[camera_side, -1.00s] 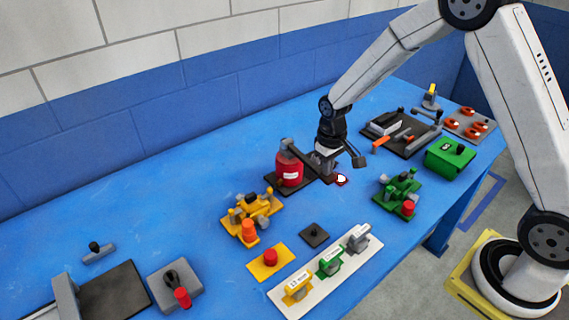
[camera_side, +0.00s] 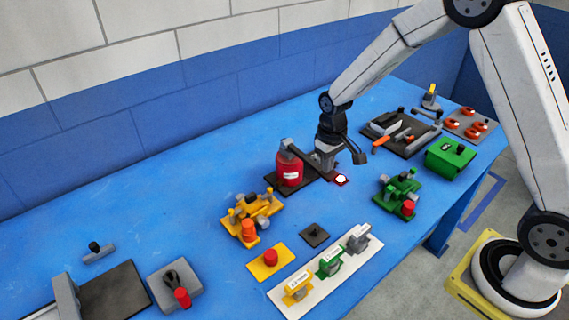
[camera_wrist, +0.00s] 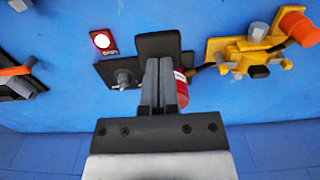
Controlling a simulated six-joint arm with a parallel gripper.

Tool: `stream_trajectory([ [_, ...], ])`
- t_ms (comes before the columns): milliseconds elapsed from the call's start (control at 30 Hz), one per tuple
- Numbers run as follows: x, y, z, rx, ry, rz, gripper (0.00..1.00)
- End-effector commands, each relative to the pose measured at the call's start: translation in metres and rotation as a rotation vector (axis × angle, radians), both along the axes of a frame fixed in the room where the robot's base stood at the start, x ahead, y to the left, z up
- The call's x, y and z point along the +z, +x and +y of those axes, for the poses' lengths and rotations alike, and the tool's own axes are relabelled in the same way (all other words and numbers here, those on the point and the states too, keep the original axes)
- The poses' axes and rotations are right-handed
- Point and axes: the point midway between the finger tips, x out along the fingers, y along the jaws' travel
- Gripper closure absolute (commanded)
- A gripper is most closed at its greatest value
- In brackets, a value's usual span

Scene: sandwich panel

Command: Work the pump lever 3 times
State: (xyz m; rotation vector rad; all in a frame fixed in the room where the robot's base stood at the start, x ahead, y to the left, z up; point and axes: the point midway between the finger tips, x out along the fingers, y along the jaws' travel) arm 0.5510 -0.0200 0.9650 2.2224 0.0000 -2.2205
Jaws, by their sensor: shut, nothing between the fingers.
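The pump is a red cylinder (camera_side: 290,170) with a grey head on a dark base plate, near the middle of the table in the side view. Its dark lever (camera_side: 303,156) slopes from the head down to the right, towards my gripper (camera_side: 327,174). My gripper is shut and empty, pointing down beside the lever's far end; I cannot tell whether they touch. In the wrist view the shut fingers (camera_wrist: 158,66) partly hide the red cylinder (camera_wrist: 182,92). A dark flat piece (camera_wrist: 158,42) lies beyond the fingertips.
A yellow fixture (camera_side: 250,215) stands at front left and a green fixture (camera_side: 399,192) at right. A dark tray (camera_side: 399,134) with parts lies behind. Blue table is clear left of the pump.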

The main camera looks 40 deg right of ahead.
Motion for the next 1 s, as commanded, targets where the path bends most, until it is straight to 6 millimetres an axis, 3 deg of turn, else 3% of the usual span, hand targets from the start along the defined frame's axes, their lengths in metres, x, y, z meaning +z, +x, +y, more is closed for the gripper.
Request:
stream_trajectory([
  [1000, 0.050, 0.000, 0.000, 0.000, 0.000, 0.001, 1.00],
])
